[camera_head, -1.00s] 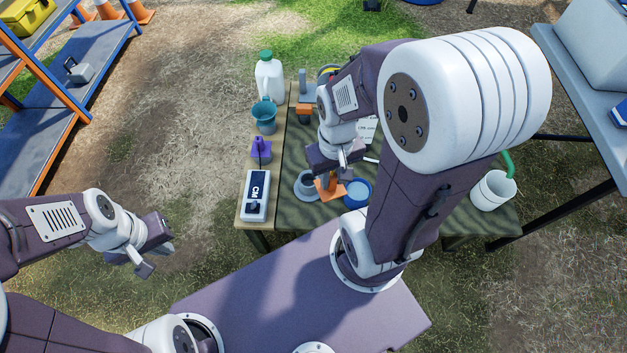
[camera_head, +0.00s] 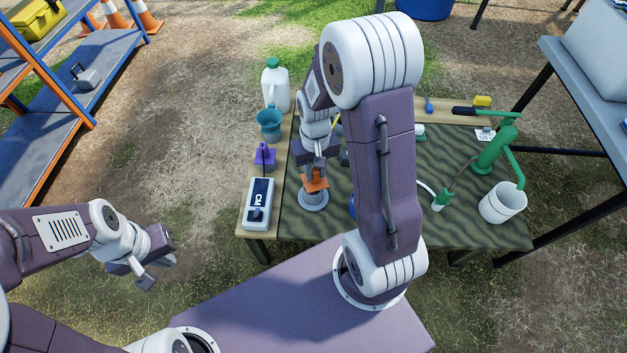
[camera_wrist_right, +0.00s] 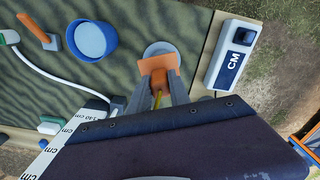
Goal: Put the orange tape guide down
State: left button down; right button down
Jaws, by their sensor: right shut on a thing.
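The orange tape guide (camera_head: 314,182) is between the jaws of my right gripper (camera_head: 316,168), which is shut on it. It is directly over a short grey cylinder with a round flange (camera_head: 313,200) on the striped mat. I cannot tell whether they touch. In the right wrist view the guide (camera_wrist_right: 158,66) overlaps the grey flange (camera_wrist_right: 160,48), and a yellow strip shows between the fingers (camera_wrist_right: 158,98). My left gripper (camera_head: 158,273) is empty, its fingers apart, off the table's left side.
A white box marked CM (camera_head: 258,203), a purple stand (camera_head: 264,154), a teal jug (camera_head: 269,125) and a white bottle (camera_head: 276,88) line the left edge. A blue cup (camera_wrist_right: 92,40) is beside the cylinder. A green pump (camera_head: 494,150) and white bucket (camera_head: 502,201) stand right.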

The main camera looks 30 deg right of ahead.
aim_at(314, 178)
jog(key=shift+w+f, duration=0.3)
jog(key=shift+w, duration=0.2)
notch_tip(314, 178, down, 4)
jog(key=b, duration=0.3)
jog(key=shift+f, duration=0.15)
jog(key=shift+r, duration=0.2)
jog(key=shift+f, duration=0.15)
jog(key=c, duration=1.2)
grip_release()
